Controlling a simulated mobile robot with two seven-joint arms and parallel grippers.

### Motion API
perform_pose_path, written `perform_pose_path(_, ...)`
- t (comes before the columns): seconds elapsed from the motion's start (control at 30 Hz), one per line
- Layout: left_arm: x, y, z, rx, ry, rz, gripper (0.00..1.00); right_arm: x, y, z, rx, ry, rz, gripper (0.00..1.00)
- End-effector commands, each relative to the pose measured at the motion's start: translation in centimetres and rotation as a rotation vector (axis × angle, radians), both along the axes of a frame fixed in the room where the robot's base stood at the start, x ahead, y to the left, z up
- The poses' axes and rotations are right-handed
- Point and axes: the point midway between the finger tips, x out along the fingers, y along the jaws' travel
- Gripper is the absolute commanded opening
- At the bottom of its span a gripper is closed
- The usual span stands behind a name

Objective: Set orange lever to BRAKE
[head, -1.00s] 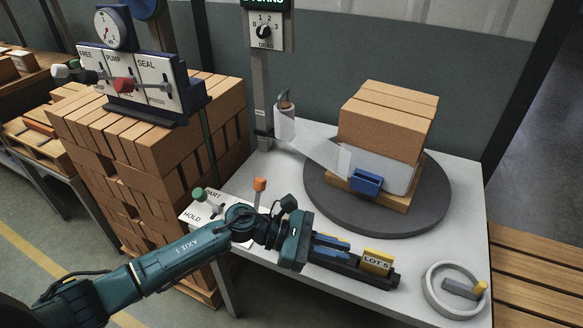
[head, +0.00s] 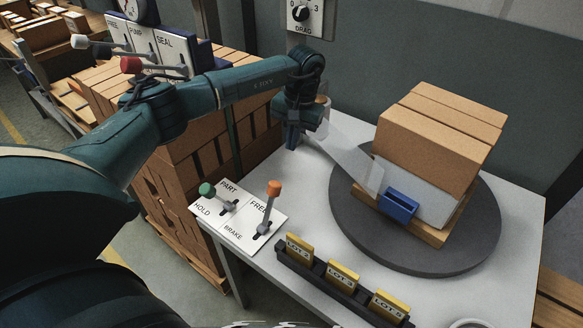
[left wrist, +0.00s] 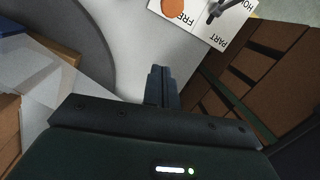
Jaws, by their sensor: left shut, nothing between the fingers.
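The orange lever (head: 274,188) rises from a white panel (head: 246,240) marked FREE at the far end and BRAKE at the near end. Its orange knob shows on the FREE side in the head view. In the left wrist view the knob (left wrist: 174,7) is at the top edge, partly cut off. My left gripper (head: 291,143) is shut and empty. It points down above the far side of the table, behind the lever and apart from it. Its closed fingertips show in the left wrist view (left wrist: 160,72). My right gripper is not in view.
A green lever (head: 207,190) marked PART and HOLD stands left of the orange one. A rack with yellow lot tags (head: 342,273) lies in front. A round turntable (head: 350,235) carries wrapped bricks at right, with clear film (head: 340,150) stretching towards my gripper.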

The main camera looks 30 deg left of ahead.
Motion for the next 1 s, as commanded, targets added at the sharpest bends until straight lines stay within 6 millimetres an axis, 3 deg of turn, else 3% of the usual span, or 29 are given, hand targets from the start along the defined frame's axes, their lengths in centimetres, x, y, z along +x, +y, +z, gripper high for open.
perform_pose_path(0.37, -0.1, 0.0, -0.5, -0.002, 0.001, 0.001, 0.0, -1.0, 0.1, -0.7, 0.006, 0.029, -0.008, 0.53)
perform_pose_path(0.53, -0.4, 0.2, -2.8, -0.002, 0.005, 0.002, 0.0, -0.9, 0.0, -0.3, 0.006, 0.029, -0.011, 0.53)
perform_pose_path(0.9, -1.2, 0.8, -10.1, -0.003, 0.004, 0.003, 0.0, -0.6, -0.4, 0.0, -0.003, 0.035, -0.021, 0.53)
perform_pose_path(1.0, -2.3, 0.6, -9.0, -0.003, 0.001, -0.002, 0.0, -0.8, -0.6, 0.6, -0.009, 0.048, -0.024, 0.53)
